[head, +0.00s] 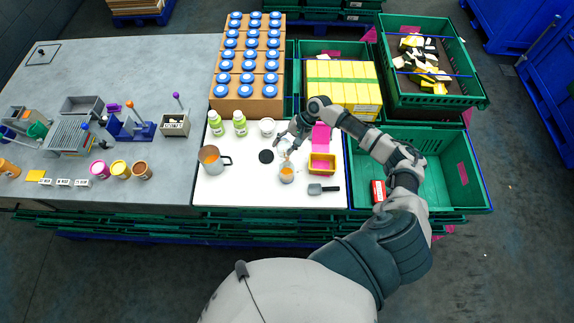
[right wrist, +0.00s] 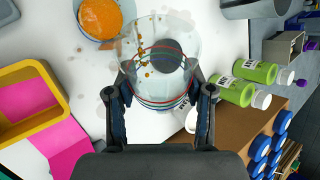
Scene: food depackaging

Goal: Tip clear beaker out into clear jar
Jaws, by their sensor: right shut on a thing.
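My right gripper (head: 287,134) is shut on the clear beaker (right wrist: 158,65), with a finger on each side of it in the right wrist view. The beaker carries thin coloured rings and has a few orange specks inside; its wall is see-through. In the head view the beaker (head: 286,146) is small and partly hidden by the gripper; its exact tilt is hard to tell. The clear jar (head: 287,176) stands on the white board just in front of it, with orange contents. In the right wrist view the jar (right wrist: 84,30) is beside the beaker's rim. My left gripper is out of view.
On the white board (head: 235,190) stand a metal mug (head: 210,158), two green-labelled bottles (head: 240,124), a yellow tray with pink inside (head: 321,163) and a dark scoop (head: 322,189). A black disc (head: 266,156) lies left of the gripper. Orange drops and wet smears spot the board.

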